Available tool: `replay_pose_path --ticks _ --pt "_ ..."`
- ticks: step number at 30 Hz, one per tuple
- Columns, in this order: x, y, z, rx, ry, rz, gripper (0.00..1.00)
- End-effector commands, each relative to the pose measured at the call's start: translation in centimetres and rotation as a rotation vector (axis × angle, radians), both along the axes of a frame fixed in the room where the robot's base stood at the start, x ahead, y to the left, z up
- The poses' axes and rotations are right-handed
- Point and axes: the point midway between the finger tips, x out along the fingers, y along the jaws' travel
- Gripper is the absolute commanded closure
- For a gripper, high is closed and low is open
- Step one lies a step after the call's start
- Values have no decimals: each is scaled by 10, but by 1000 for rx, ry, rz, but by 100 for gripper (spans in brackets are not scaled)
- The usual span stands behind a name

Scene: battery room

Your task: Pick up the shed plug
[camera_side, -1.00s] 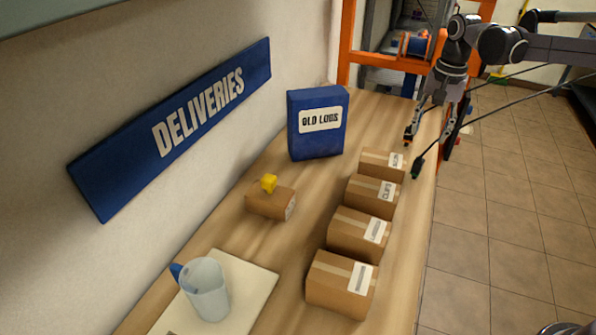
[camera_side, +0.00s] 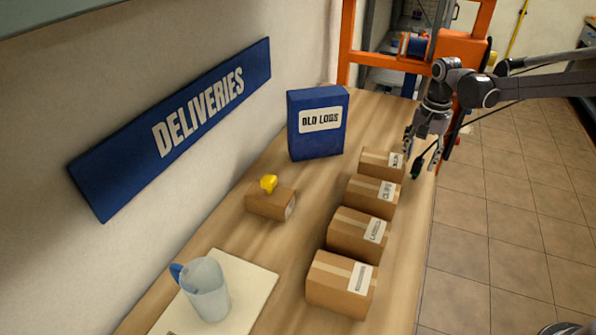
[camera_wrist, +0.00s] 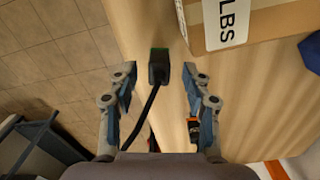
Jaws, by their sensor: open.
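The plug (camera_wrist: 158,68) is a small black block with a green end on a black cable. In the wrist view it lies between the two fingers of my gripper (camera_wrist: 158,75), with clear gaps on both sides. In the side view the plug (camera_side: 416,170) shows small and dark near the table's right edge, close to the farthest cardboard box. My gripper (camera_side: 423,158) is there too, pointing down, open and empty. I cannot tell whether the plug rests on the table or hangs.
Several cardboard boxes (camera_side: 357,232) line the table's right side; the farthest box (camera_wrist: 245,22) is close to my gripper. A blue "OLD LOGS" box (camera_side: 316,145), a brown box (camera_side: 270,204) with a yellow thing on top, and a jug (camera_side: 206,290) stand farther left.

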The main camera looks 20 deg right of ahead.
Motion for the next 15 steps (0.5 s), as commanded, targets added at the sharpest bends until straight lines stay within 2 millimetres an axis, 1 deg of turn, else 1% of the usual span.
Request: replay_pose_path --ticks 3,6,14,15 --pt "-1 0 -16 0 0 0 51" --pt "-1 0 -25 1 -1 0 51" --pt "-1 0 -28 1 -1 0 51" --pt "-1 0 -28 1 -1 0 54"
